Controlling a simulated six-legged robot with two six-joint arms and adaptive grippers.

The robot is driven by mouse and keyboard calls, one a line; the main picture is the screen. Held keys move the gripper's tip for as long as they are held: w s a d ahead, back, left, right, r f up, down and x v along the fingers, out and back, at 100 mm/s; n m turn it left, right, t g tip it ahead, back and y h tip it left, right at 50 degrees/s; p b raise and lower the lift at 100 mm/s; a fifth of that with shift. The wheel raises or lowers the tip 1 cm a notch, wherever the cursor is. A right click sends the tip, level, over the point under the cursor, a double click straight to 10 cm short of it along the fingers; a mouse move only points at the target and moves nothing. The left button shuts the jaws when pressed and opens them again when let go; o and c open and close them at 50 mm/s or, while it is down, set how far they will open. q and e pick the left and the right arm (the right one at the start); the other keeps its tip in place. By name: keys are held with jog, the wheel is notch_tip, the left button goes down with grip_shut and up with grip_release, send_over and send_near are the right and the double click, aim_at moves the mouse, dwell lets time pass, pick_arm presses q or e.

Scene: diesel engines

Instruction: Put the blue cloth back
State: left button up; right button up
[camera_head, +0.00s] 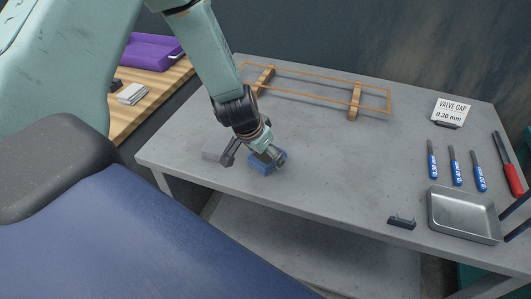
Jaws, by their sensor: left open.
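The blue cloth (262,168) is a small folded block near the front left of the grey table. My left gripper (254,158) reaches down over it with its fingers apart. One finger is to the left of the cloth and the other is at its right side. The gripper covers part of the cloth, and I cannot tell whether the fingers touch it. My right gripper does not show clearly.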

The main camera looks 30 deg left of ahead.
pick_arm(q)
jog(key=p+v, duration=0.9)
jog(key=v, duration=0.2)
jog(key=shift+r, duration=0.3)
